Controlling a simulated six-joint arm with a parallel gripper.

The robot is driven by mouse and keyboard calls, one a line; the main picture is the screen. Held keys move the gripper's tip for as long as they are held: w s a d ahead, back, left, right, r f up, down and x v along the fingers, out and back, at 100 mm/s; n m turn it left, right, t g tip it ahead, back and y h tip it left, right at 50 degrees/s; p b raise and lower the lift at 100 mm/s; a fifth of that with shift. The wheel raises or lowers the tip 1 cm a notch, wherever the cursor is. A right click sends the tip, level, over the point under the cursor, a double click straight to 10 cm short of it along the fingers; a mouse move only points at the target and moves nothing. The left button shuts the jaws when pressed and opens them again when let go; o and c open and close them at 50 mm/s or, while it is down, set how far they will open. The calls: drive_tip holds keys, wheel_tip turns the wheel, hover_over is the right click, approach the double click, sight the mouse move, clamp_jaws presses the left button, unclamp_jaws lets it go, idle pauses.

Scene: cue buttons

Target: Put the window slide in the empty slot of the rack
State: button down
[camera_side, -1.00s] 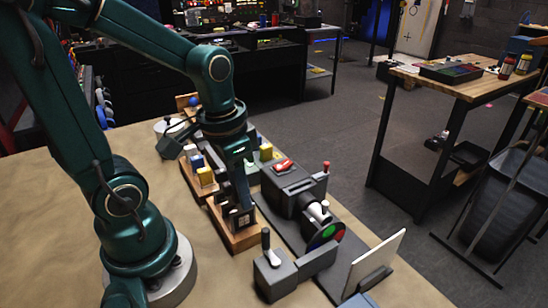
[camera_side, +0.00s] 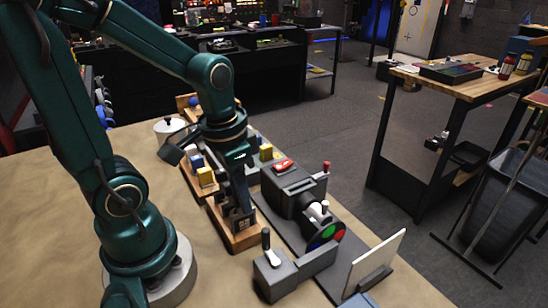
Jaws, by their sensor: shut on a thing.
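The rack is a wooden block (camera_side: 240,242) standing on the table in front of my arm. My gripper (camera_side: 239,210) points down over it, with its fingertips at the rack's top. It is shut on a small dark slide with pale markings (camera_side: 243,222), taken to be the window slide. The slide's lower edge is at or in the rack; I cannot tell how deep it sits. Other dark slides stand close by in the rack, partly hidden by my fingers, and the slots are hard to make out.
A dark projector-like box with a red button (camera_side: 284,165) stands right of the rack, with a colour disc (camera_side: 326,236) in front. A grey lever box (camera_side: 275,274) and a white screen (camera_side: 375,262) are nearer. Yellow and blue blocks (camera_side: 205,176) stand behind the rack.

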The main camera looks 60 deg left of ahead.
drive_tip(key=shift+f, duration=0.3)
drive_tip(key=c, duration=0.6)
unclamp_jaws()
drive_tip(key=shift+r, duration=3.5)
drive_tip(key=shift+d+r, duration=0.2)
drive_tip(key=shift+s+d+r+t, duration=0.1)
drive_tip(key=shift+s+d+t, duration=0.15)
drive_tip(key=shift+d+t, duration=0.4)
drive_tip(key=shift+s+d+r+t, duration=0.1)
drive_tip(key=shift+s+d+t, duration=0.2)
drive_tip(key=shift+d+t, duration=0.35)
drive_tip(key=shift+s+d+r+t, duration=0.1)
drive_tip(key=shift+s+d+t, duration=0.25)
drive_tip(key=shift+t, duration=0.45)
